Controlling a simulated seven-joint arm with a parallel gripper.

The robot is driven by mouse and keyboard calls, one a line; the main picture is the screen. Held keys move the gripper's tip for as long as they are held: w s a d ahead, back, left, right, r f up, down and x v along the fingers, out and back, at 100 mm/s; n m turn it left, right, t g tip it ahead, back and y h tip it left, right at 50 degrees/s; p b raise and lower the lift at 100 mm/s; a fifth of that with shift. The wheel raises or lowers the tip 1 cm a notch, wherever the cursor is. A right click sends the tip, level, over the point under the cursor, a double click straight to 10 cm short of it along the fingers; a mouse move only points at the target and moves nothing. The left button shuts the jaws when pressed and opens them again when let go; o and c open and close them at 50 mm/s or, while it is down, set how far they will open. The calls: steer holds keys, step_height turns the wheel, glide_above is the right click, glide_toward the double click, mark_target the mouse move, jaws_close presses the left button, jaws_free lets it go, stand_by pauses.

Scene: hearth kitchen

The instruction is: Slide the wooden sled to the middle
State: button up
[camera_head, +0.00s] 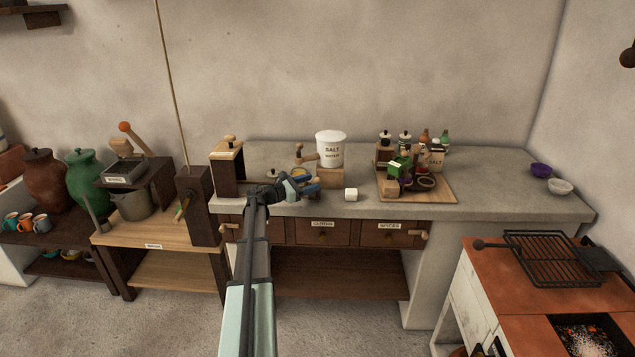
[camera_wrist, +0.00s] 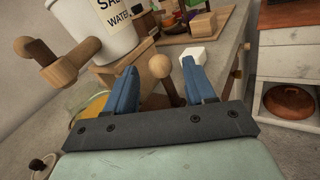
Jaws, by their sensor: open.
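A pale wooden block (camera_head: 330,177) sits under the white salt water bucket (camera_head: 331,148) on the stone counter; I take it for the wooden sled. It also shows in the wrist view (camera_wrist: 125,62). A wooden post with a round knob (camera_wrist: 160,67) stands in front of it there; I cannot tell whether they are joined. My gripper (camera_head: 306,184) is low over the counter, just left of the block. In the wrist view its blue fingers (camera_wrist: 158,82) are open, one on each side of the knobbed post, with visible gaps. The block's underside is hidden.
The bucket's wooden tap (camera_head: 306,157) juts left above a yellowish bowl (camera_wrist: 93,104). A white cube (camera_head: 351,195) lies near the counter's front edge. A crowded wooden board (camera_head: 440,190) stands to the right. A tall wooden box (camera_head: 228,167) stands left.

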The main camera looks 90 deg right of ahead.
mark_target(317, 181)
steer(key=shift+x, duration=1.9)
steer(key=shift+c, duration=0.4)
jaws_close()
